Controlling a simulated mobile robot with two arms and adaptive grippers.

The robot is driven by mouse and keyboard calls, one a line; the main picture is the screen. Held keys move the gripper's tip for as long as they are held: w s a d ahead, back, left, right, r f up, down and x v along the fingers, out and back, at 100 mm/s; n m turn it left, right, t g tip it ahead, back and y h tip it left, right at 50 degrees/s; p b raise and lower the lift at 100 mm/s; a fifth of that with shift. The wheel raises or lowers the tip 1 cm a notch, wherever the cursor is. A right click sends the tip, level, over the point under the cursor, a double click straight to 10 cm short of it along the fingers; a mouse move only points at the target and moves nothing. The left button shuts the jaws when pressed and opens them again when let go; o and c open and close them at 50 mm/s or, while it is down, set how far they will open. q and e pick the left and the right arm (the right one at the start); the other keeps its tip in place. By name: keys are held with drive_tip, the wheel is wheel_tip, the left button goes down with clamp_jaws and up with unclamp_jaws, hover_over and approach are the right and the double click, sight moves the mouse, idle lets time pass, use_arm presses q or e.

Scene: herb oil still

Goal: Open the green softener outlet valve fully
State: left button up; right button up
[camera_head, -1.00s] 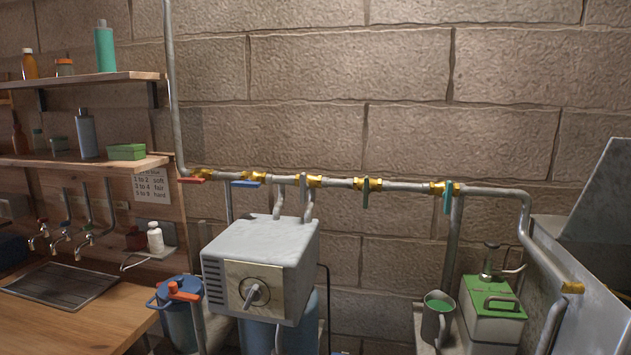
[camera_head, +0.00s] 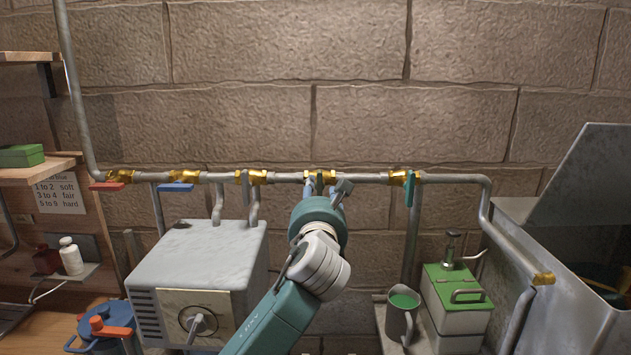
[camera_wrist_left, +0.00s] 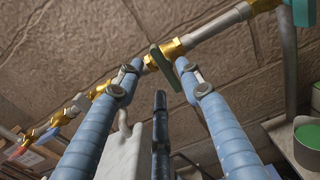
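A dark green valve lever (camera_head: 319,181) sits on a brass fitting of the wall pipe, turned across the pipe. It also shows in the left wrist view (camera_wrist_left: 166,68). My left gripper (camera_head: 321,188) is raised to this lever. In the left wrist view its two blue fingers (camera_wrist_left: 158,66) are apart, one on each side of the lever; I cannot tell whether either touches it. A teal lever (camera_head: 413,189) hangs down across the pipe on the fitting to the right, and part of it shows in the left wrist view (camera_wrist_left: 303,12). My right gripper is not in view.
The pipe (camera_head: 370,178) also carries a red lever (camera_head: 108,186), a blue lever (camera_head: 175,187) and a grey one (camera_head: 245,188) to the left. A grey box (camera_head: 200,255) stands below left. A mug (camera_head: 401,316) and a green-topped container (camera_head: 456,290) stand below right.

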sight(318, 185)
use_arm(q)
drive_tip(key=w, duration=0.3)
drive_tip(key=shift+w+a+p, duration=0.1)
drive_tip(key=shift+w+p, duration=0.2)
drive_tip(key=shift+p, duration=0.05)
drive_tip(key=shift+w+f, duration=0.15)
drive_tip(key=shift+w, duration=0.85)
clamp_jaws()
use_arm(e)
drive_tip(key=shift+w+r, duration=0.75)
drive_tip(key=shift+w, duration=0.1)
